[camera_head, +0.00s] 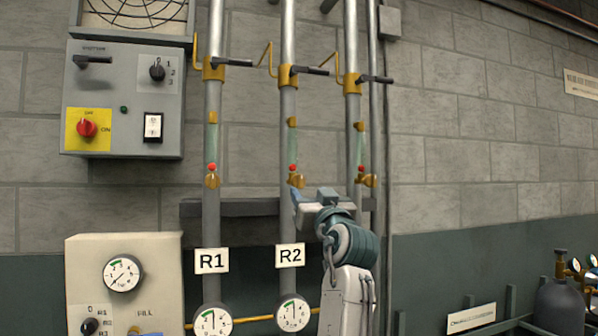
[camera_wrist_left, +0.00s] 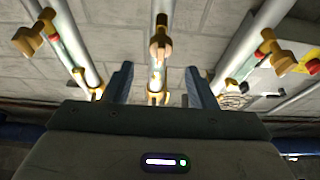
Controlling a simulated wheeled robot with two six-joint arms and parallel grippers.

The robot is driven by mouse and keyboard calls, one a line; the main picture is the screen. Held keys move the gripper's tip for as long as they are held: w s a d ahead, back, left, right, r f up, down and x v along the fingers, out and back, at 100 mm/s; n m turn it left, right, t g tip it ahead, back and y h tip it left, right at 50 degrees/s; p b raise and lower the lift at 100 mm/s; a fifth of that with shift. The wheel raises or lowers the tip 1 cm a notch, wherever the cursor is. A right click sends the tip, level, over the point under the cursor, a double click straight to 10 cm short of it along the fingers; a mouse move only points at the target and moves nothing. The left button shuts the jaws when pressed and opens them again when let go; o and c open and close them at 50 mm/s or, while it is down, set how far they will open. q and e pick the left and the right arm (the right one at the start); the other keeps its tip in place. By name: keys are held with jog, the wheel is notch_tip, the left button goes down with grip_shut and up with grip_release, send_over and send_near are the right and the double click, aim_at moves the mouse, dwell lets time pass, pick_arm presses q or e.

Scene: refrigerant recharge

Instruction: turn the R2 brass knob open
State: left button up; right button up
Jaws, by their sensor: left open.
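The R2 brass knob (camera_head: 296,180) sits low on the middle pipe, just below a red ball in the sight tube and above the R2 label (camera_head: 290,255). My left gripper (camera_head: 298,198) is just below and in front of it in the head view. In the left wrist view, my left gripper (camera_wrist_left: 159,70) is open, with one dark finger on each side of the middle pipe. The brass knob (camera_wrist_left: 160,48) shows between and beyond the fingertips there. I cannot tell whether a finger touches it. My right gripper is not in view.
The R1 pipe (camera_head: 212,110) stands left of R2, and a third pipe (camera_head: 352,115) stands close on the right, each with a similar brass knob. Black-handled valves (camera_head: 289,75) are above. Gauges (camera_head: 292,313) are below. A control box (camera_head: 125,98) hangs at left.

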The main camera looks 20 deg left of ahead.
aim_at(302, 184)
pick_arm(q)
jog(key=p+x, duration=0.4)
jog(key=x, duration=0.4)
jog(key=shift+a, duration=0.15)
jog(key=shift+w+a+r, duration=0.1)
jog(key=shift+w+r, duration=0.05)
jog(key=shift+w, duration=0.15)
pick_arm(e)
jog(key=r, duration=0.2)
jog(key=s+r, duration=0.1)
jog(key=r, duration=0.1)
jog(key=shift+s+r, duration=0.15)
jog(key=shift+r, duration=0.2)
pick_arm(q)
jog(key=c, duration=0.9)
